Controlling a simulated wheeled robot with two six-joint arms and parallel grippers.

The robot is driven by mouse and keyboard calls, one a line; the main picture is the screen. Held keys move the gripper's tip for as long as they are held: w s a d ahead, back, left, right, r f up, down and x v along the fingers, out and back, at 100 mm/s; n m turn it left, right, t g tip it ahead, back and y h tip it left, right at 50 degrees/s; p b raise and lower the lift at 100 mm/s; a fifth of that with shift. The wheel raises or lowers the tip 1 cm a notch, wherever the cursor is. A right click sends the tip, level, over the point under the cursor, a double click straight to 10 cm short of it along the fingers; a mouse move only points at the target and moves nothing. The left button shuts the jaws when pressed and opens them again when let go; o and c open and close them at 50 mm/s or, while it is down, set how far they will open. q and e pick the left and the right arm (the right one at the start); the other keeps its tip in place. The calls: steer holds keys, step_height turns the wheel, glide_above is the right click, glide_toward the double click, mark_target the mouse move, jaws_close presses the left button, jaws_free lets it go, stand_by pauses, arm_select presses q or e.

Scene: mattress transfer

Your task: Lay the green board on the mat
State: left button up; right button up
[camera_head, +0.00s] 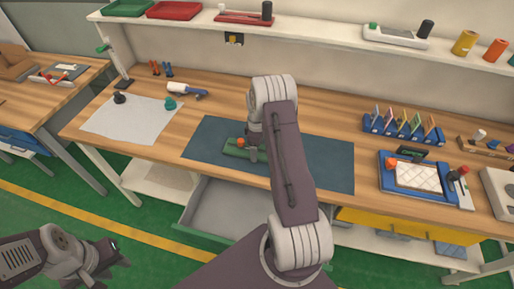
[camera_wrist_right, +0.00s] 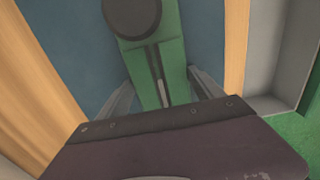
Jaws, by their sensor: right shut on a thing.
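The green board (camera_head: 236,150) is a long narrow piece with an orange knob and a dark round part on it. It is over the dark blue mat (camera_head: 330,165), and I cannot tell whether it touches it. My right gripper (camera_wrist_right: 162,92) is shut on the board, with a finger at each side. The right wrist view shows the green board (camera_wrist_right: 158,70) with a black round part at its top and the blue mat behind it. In the head view my right arm hides part of the mat. My left gripper (camera_head: 112,262) is open and empty at the lower left, away from the table.
On the wooden workbench (camera_head: 330,110), a white sheet (camera_head: 130,122) lies left and a blue tray (camera_head: 388,182) stands right of the mat. A blue rack (camera_head: 402,128) stands behind that tray. An open grey drawer (camera_head: 225,208) juts out below the front edge.

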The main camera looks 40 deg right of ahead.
steer(key=o, duration=1.8)
steer(key=shift+f, duration=0.15)
step_height(320, 180, up, 12)
steer(key=b, duration=0.1)
steer(key=s+a+r+m, duration=0.1)
steer(key=s+a+m, duration=0.4)
steer(key=a, duration=0.8)
steer(key=s+a+m, duration=0.1)
steer(key=s+a, duration=0.3)
steer(key=s, duration=0.2)
steer(key=s+a+f+m+t, duration=0.1)
steer(key=s+a+m, duration=0.1)
steer(key=s, duration=0.4)
steer(key=shift+a+f, duration=0.2)
steer(key=shift+a, duration=0.7)
steer(key=shift+s, duration=0.1)
